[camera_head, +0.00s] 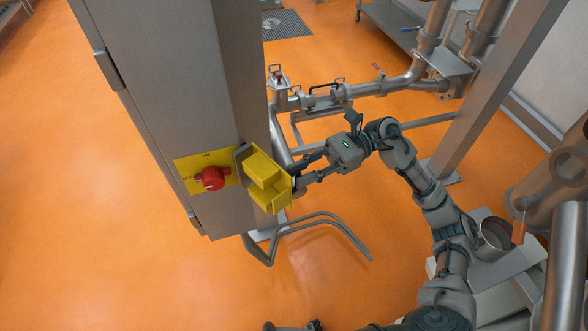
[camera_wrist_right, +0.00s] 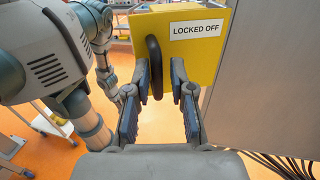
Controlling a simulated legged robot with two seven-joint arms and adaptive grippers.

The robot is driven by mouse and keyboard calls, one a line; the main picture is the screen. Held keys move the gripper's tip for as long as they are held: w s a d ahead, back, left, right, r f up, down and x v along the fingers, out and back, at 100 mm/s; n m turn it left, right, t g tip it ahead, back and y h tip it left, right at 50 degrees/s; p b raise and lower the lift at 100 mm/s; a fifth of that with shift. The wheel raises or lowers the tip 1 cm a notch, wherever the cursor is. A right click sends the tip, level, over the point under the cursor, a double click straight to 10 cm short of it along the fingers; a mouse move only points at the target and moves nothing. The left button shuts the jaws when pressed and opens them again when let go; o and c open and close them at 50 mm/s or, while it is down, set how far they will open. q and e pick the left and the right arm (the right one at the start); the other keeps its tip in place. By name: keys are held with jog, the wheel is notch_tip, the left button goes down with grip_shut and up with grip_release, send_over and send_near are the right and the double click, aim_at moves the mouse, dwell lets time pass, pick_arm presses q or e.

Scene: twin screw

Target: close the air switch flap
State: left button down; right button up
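The yellow flap (camera_head: 268,180) of the air switch stands swung out from the grey cabinet's edge, its hollow inside showing in the head view. The red switch knob (camera_head: 210,178) sits uncovered on a yellow plate (camera_head: 189,180) left of it. In the right wrist view the flap's outer face (camera_wrist_right: 202,54) carries a "LOCKED OFF" label and a black handle (camera_wrist_right: 154,66). My right gripper (camera_wrist_right: 160,80) is open, its fingertips on either side of the handle, with gaps visible. A dark part at the head view's bottom edge may be my left gripper (camera_head: 295,326); its fingers are mostly cut off.
A bent metal tube frame (camera_head: 320,222) is below the flap. Orange floor is open at left.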

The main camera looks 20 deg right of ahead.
jog(key=shift+s+a, duration=0.2)
jog(key=shift+a, duration=0.35)
jog(key=shift+d+f, duration=0.1)
jog(key=shift+d, duration=0.15)
jog(key=shift+s+a, duration=0.15)
jog(key=shift+a, duration=0.05)
grip_shut()
